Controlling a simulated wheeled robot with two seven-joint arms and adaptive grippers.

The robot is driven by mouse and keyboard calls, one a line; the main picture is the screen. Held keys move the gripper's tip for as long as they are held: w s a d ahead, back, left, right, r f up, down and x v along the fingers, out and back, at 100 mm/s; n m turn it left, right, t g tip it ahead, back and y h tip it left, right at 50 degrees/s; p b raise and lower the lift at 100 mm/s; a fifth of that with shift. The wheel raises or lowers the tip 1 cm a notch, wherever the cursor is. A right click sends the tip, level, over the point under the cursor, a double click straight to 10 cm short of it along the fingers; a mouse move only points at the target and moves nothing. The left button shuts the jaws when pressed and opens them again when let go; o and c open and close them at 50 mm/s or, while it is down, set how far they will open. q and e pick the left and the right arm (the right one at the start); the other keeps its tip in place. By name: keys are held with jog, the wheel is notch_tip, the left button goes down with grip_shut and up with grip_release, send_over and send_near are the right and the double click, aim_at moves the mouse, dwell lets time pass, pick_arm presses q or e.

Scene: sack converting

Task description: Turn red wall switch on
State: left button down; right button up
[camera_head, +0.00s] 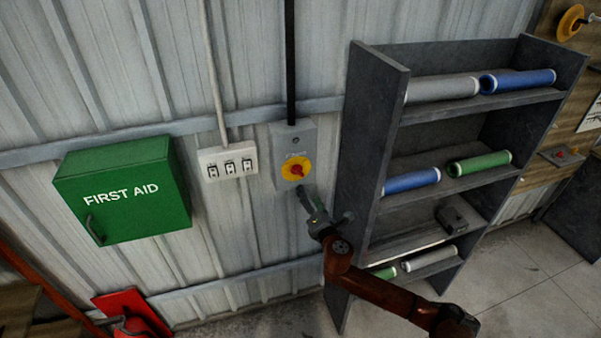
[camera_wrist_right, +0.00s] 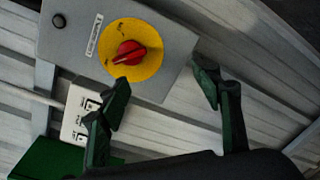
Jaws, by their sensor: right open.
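The red rotary switch (camera_head: 297,171) sits on a round yellow plate on a grey box (camera_head: 296,135) fixed to the corrugated wall. In the right wrist view the red knob (camera_wrist_right: 129,53) points slantwise on its yellow disc (camera_wrist_right: 150,66). My right gripper (camera_head: 322,207) is just below and right of the box in the head view. In the right wrist view its two fingers (camera_wrist_right: 165,92) are open and empty, with the knob beyond the left fingertip. I see no contact with the knob. My left gripper is not in view.
A white three-switch panel (camera_head: 228,162) is left of the grey box, then a green first aid cabinet (camera_head: 125,190). A dark shelf (camera_head: 372,130) with coloured rolls stands close on the right. A black conduit (camera_head: 290,60) runs up from the box.

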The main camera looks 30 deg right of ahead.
send_near(299, 174)
jog(key=shift+n+t, duration=0.4)
jog(key=shift+n, duration=0.1)
jog(key=p+x, duration=0.1)
jog(key=x, duration=0.5)
jog(key=shift+w+d+f, duration=0.1)
jog(key=shift+w+f, duration=0.1)
jog(key=shift+w, duration=0.15)
jog(key=shift+x, duration=0.85)
jog(key=shift+c, duration=0.2)
jog(key=shift+f, duration=0.1)
jog(key=c, duration=1.1)
